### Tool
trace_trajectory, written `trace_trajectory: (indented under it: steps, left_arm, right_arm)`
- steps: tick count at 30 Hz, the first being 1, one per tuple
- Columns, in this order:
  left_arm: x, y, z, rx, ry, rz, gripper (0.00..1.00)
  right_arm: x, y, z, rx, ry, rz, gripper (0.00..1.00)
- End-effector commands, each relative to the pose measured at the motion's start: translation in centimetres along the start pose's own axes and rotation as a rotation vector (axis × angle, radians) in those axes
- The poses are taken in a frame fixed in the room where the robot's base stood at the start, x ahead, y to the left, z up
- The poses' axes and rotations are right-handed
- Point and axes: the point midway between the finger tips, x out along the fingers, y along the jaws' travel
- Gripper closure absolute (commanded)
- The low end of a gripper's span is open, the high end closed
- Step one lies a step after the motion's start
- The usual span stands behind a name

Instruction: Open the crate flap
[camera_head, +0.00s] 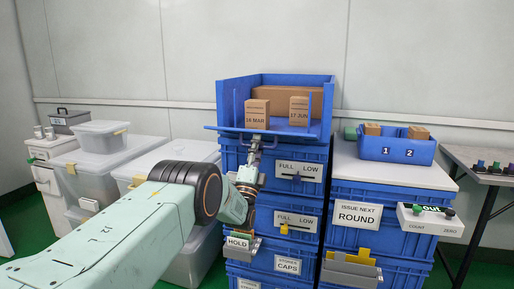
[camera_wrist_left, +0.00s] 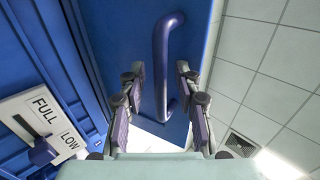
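The top blue crate (camera_head: 226,97) of the stack has an open front, with cartons showing inside. Its blue flap (camera_head: 222,128) is lowered and juts out at the front, seen nearly edge-on. In the left wrist view the flap (camera_wrist_left: 116,52) fills the middle and carries a blue bar handle (camera_wrist_left: 160,65). My left gripper (camera_head: 255,146) is just below the flap. Its fingers (camera_wrist_left: 158,97) are open, one on each side of the handle, with gaps showing between them and the bar. My right gripper is not in view.
Below are blue drawers with a FULL/LOW slider plate (camera_head: 298,171) and a HOLD tag (camera_head: 238,243). A blue bin (camera_head: 398,149) stands on the white-topped stack at right. Clear plastic boxes (camera_head: 98,136) stand at left. A dark table (camera_head: 485,170) is far right.

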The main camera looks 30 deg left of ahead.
Motion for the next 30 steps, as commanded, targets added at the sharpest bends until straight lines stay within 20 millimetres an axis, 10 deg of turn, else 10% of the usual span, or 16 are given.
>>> trace_trajectory:
  steps: [11, 30]
  left_arm:
    - [-0.6, 0.0, -0.1, -0.001, 0.002, 0.000, 0.67]
    - [-11.2, -0.1, 0.0, 0.000, 0.001, 0.001, 0.67]
  right_arm:
    - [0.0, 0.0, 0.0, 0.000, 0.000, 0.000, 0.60]
    - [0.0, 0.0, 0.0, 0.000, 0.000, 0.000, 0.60]
